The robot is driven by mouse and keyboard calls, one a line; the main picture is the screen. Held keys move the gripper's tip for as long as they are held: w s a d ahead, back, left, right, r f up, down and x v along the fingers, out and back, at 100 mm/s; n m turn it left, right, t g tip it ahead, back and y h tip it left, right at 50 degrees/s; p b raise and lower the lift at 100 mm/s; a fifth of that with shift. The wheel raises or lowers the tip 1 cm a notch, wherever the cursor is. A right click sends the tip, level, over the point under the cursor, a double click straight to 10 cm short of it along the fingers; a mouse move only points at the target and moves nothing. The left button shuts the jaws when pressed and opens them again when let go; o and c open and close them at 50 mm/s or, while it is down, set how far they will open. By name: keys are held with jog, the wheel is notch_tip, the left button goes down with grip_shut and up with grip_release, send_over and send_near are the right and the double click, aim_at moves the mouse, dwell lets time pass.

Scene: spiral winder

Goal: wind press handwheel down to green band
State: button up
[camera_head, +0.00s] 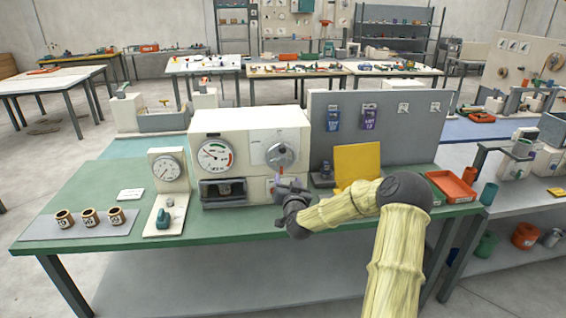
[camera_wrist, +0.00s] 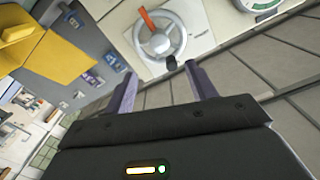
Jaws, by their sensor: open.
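The press is a cream box (camera_head: 245,125) on the green bench. On its front right is the grey handwheel (camera_head: 280,156), and on its left a round dial (camera_head: 215,155) with a green band at its right side. The needle's exact reading is too small to tell. In the wrist view the handwheel (camera_wrist: 160,45) shows a silver rim, an orange-red bar and a dark knob (camera_wrist: 171,62). My gripper (camera_wrist: 160,74) is open and empty, its fingertips apart just short of the wheel. The dial (camera_wrist: 258,4) is cut off there. In the head view my gripper (camera_head: 284,184) is below the wheel.
A smaller gauge stand (camera_head: 167,170) and several labelled cups (camera_head: 89,216) stand to the left. A yellow angled panel (camera_head: 357,163) and an orange tray (camera_head: 452,186) are to the right. A grey back panel (camera_head: 385,135) rises behind. The bench's front left is partly clear.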

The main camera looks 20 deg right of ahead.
aim_at(283, 162)
jog(key=p+x, duration=0.3)
jog(key=x, duration=0.9)
jog(key=shift+w+f, duration=0.1)
jog(key=shift+w, duration=0.05)
jog(key=c, duration=1)
jog(key=shift+f+m+b, duration=0.1)
jog(key=shift+m+b, duration=0.2)
jog(key=shift+b, duration=0.3)
jog(key=m+b, duration=0.3)
jog(key=b, duration=0.1)
jog(key=shift+f+b, duration=0.1)
jog(key=shift+b, duration=0.2)
jog(key=shift+d+m+b, duration=0.1)
jog(key=shift+m+b, duration=1.1)
jog(key=shift+b, duration=0.2)
